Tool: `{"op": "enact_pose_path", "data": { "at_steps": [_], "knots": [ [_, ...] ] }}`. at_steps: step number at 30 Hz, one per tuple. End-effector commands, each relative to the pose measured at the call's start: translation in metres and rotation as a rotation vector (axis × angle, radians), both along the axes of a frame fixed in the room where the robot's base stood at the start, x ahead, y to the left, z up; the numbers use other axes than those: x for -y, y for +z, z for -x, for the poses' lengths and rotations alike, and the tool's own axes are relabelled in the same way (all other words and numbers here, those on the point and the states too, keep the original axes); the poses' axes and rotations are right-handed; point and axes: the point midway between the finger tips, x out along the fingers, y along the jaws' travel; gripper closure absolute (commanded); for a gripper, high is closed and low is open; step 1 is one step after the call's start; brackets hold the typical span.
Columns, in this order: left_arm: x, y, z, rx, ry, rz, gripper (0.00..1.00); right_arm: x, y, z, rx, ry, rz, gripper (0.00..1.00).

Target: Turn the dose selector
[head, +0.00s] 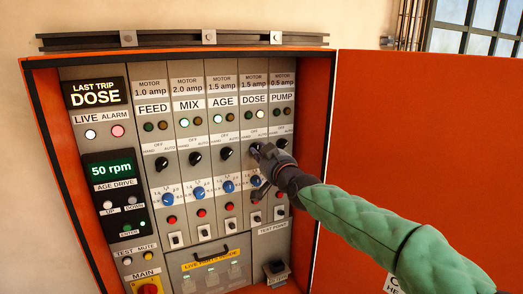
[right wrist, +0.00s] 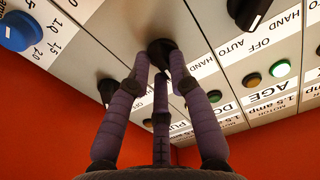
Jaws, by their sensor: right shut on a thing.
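The dose selector (right wrist: 158,47) is a round black knob on the grey DOSE column, under a HAND, OFF, AUTO label. In the head view only part of the dose selector (head: 254,147) shows. My right gripper (head: 261,153) reaches it from the lower right. In the right wrist view the dark purple fingers of my right gripper (right wrist: 160,62) are closed around the knob, two at the sides and one between. The fingers hide much of the knob, so I cannot tell where its pointer stands. My left gripper is not in view.
The age selector (head: 226,153) is close on the left, and the pump selector (head: 282,142) close on the right. A blue dial (head: 256,182) is just below. The open orange door (head: 430,130) stands to the right.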

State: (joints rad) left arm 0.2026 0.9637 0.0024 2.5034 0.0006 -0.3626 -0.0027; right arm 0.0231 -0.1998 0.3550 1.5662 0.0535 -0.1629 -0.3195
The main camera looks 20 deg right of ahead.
Motion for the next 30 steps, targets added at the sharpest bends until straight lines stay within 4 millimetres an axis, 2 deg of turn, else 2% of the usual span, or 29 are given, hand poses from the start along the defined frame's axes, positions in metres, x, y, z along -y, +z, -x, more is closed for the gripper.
{"op": "enact_pose_path", "data": {
  "at_steps": [9, 21, 22, 24, 30],
  "knots": [
    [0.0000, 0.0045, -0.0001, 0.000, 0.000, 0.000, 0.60, -0.0001, -0.0006, -0.0003, -0.005, 0.000, 0.079, 1.00],
    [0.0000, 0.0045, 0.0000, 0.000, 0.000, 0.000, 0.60, -0.0002, -0.0012, -0.0004, -0.005, 0.000, 0.084, 1.00],
    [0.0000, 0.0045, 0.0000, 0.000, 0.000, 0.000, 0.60, -0.0003, -0.0012, -0.0004, -0.006, 0.000, 0.084, 0.73],
    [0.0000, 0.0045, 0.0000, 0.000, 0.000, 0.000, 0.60, -0.0003, -0.0012, -0.0004, -0.006, 0.000, 0.084, 0.55],
    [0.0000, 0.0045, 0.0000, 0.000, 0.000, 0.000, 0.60, -0.0001, -0.0005, -0.0002, -0.004, 0.000, 0.083, 0.55]
  ]
}}
